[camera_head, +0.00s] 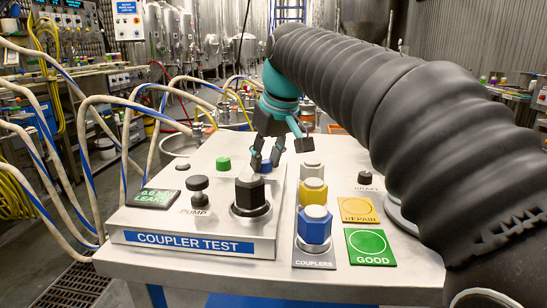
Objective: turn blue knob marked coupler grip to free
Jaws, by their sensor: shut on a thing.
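The blue knob (266,169) sits on the back right of the white coupler test panel (150,228). Only a small blue part of it shows, behind and between my fingers. My gripper (265,160) points down at the knob, with its dark fingertips on either side of it, shut on it. The knob's grip marking and its pointer are hidden or too small to read. My dark ribbed arm reaches in from the right, above the table.
A large black coupler (250,192) stands upright in front of the blue knob. A green button (223,163) and a black pump knob (198,188) are to the left. Blue (314,229) and yellow (313,192) couplers stand in a rack at right. Hoses arch at the far left.

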